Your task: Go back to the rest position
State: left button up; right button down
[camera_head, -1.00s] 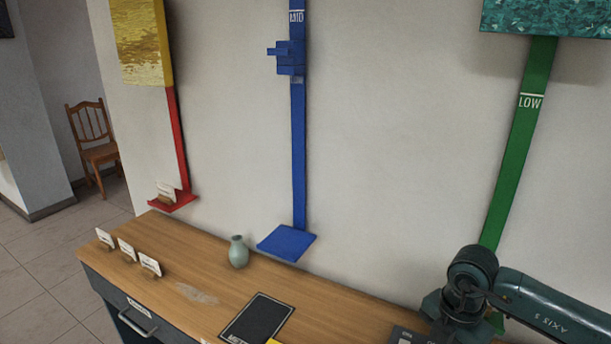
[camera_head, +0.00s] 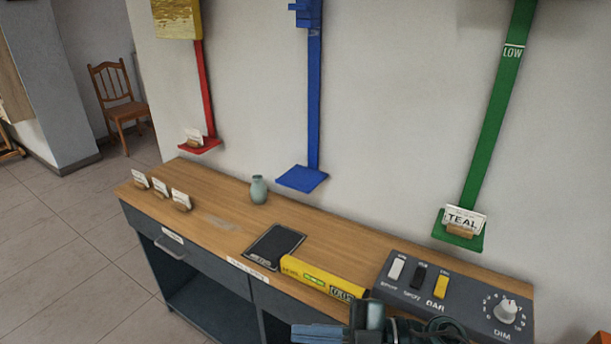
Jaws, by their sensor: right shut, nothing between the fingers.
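My right gripper (camera_head: 318,333) is at the bottom edge of the head view, in front of the dark cabinet's front side. Its blue-grey fingers point left and are shut with nothing between them. Part of its dark arm shows just to the right, cut off by the frame's edge. The gripper overlaps the near end of a yellow level (camera_head: 322,277) in the picture; I cannot tell how far apart they are. My left gripper is not in view.
A wood-topped cabinet (camera_head: 225,205) stands along the wall. Red (camera_head: 206,95), blue (camera_head: 314,110) and green (camera_head: 492,120) wall rails end in small shelves.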

jog(key=w+d+f+m+t+h, duration=0.2)
jog(key=d+f+m+t+h, duration=0.15)
jog(key=m+t, duration=0.4)
jog(key=w+d+f+m+t+h, duration=0.25)
jog(key=d+m+t+h, duration=0.2)
jog(key=m+t, duration=0.35)
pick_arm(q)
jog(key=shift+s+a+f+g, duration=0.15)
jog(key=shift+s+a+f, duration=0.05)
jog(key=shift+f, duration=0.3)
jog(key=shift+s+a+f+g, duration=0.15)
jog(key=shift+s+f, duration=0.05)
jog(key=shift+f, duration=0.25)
pick_arm(e)
jog(key=s+d+f+m+g+h, duration=0.3)
jog(key=s+f, duration=0.2)
jog(key=f, duration=0.2)
jog(key=s+d+f+m+g+h, duration=0.3)
jog(key=s+f+g+h, duration=0.1)
jog(key=f, duration=0.4)
jog(key=shift+s+f, duration=0.25)
jog(key=shift+s, duration=0.65)
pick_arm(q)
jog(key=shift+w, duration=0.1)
pick_arm(e)
jog(key=shift+d, duration=0.1)
